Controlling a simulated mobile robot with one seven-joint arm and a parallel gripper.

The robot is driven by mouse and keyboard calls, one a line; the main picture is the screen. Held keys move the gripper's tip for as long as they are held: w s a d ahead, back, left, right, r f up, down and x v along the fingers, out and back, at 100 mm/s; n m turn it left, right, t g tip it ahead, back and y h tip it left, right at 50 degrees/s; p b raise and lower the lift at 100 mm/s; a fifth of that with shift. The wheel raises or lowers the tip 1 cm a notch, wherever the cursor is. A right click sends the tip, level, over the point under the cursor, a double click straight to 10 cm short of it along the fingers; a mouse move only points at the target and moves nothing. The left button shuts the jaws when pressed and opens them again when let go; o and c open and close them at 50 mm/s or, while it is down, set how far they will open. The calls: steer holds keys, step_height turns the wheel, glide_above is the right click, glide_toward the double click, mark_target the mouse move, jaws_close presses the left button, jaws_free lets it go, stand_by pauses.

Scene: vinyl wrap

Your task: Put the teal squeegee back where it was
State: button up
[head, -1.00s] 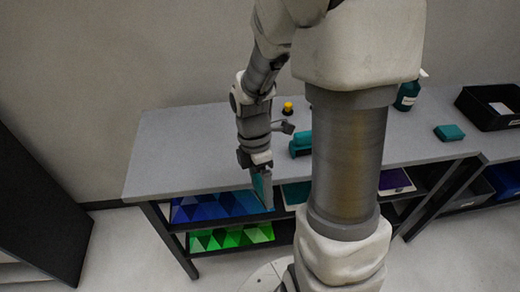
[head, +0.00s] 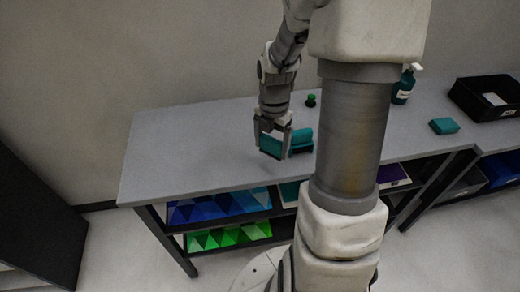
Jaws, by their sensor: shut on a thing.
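My gripper (head: 272,133) is shut on the teal squeegee (head: 270,147), which shows as a teal strip between and below the fingers. It is over the grey table top, left of centre. I cannot tell whether the squeegee touches the table.
A small green-topped thing (head: 311,100) stands behind the gripper. A teal bottle (head: 402,90), a teal block (head: 444,126) and a black tray (head: 485,99) are farther right. The grey table top (head: 185,150) is clear at left. Blue and green sheets lie on shelves below.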

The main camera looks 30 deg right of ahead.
glide_above(260, 158)
step_height(260, 158, down, 4)
steer(key=shift+r, duration=0.25)
steer(key=shift+f, duration=2.05)
steer(key=shift+f, duration=0.1)
steer(key=o, duration=0.9)
step_height(260, 158, up, 12)
steer(key=shift+r+p, duration=0.15)
steer(key=shift+p, duration=0.2)
